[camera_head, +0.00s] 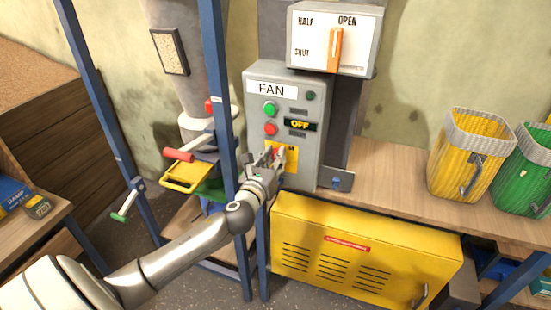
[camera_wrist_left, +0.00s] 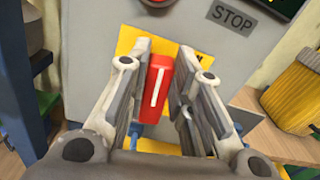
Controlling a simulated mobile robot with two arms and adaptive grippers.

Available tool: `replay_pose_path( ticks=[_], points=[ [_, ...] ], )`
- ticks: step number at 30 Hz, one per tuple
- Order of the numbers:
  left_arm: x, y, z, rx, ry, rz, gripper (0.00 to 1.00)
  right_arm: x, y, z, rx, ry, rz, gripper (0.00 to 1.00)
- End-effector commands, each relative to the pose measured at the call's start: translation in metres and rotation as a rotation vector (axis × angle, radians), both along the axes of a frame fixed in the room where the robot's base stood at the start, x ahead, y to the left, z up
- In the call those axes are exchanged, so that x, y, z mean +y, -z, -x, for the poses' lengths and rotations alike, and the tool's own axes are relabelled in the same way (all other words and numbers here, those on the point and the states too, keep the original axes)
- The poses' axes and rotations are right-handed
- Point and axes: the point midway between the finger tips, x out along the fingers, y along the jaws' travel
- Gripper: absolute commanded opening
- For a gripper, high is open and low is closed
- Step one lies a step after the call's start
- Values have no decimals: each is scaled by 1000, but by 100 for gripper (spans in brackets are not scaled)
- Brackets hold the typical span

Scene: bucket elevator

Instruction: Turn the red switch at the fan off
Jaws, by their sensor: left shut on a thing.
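The red switch (camera_wrist_left: 157,86) shows in the left wrist view as a red handle with a white line, standing nearly upright with a slight tilt, on a yellow plate (camera_wrist_left: 135,38). My left gripper (camera_wrist_left: 163,80) has a finger on each side of it and is shut on it. In the head view my left gripper (camera_head: 270,160) is at the lower front of the grey fan box (camera_head: 258,118) and hides most of the switch. The display (camera_head: 300,125) on the box reads OFF. My right gripper is not in view.
A green button (camera_head: 270,109) and a red button (camera_head: 270,129) sit above the switch. A white panel with an orange lever (camera_head: 335,50) is above the box. A yellow cabinet (camera_head: 350,235) stands below.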

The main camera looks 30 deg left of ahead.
Motion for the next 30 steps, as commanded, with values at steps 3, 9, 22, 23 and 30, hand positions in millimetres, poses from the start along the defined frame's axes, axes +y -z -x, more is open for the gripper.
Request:
replay_pose_path(
  ticks=[3,9,22,23,30],
  points=[
    [3,1,1,-23,0,95,0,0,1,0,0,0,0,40],
    [8,3,2,-68,0,278,0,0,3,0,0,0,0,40],
    [18,10,4,-165,-2,677,0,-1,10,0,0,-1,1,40],
    [18,11,4,-171,-2,704,0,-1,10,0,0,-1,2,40],
    [22,16,5,-224,-3,925,0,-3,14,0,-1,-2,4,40]
  ],
)
